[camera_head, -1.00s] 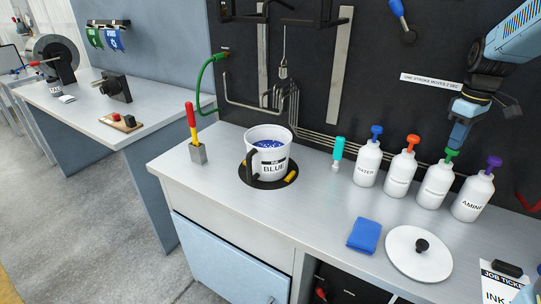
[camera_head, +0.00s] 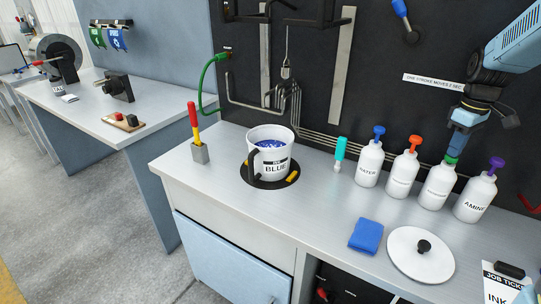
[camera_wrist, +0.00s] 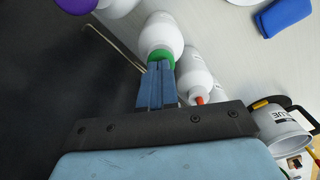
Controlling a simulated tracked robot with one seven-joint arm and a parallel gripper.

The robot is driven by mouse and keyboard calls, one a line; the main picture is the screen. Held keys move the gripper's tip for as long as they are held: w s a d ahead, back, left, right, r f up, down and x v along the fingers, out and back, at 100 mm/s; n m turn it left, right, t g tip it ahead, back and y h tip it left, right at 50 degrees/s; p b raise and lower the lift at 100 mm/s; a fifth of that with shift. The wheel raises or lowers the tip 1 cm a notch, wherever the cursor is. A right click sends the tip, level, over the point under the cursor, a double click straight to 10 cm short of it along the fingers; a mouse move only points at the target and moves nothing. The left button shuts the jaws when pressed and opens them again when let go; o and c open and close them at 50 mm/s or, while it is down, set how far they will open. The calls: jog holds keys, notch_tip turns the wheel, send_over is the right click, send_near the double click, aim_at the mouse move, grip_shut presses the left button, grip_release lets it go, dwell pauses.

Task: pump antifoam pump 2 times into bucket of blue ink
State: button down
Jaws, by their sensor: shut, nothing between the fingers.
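The bucket of blue ink (camera_head: 272,164), white with a dark handle and a "BLUE" label, stands upright on a dark round pad on the bench. It also shows in the wrist view (camera_wrist: 282,128). A white bottle with a green pump top (camera_head: 436,184) stands in the row of pump bottles; its label is too small to read. My gripper (camera_head: 456,152) is shut and empty, right on the green pump head (camera_wrist: 160,56), which sits low on its bottle. The fingertips appear to touch the head from above. The bottle's outlet is hard to make out.
The water bottle (camera_head: 369,164), the orange-topped bottle (camera_head: 403,174) and the purple-topped "AMINE" bottle (camera_head: 473,198) stand close beside it. A blue cloth (camera_head: 366,236) and a white lid (camera_head: 419,264) lie in front. A dark board rises behind.

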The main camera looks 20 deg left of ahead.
jog(key=shift+r, duration=2)
jog(key=shift+f, duration=0.15)
jog(key=shift+f, duration=0.35)
jog(key=shift+f, duration=1.45)
jog(key=shift+r, duration=1.95)
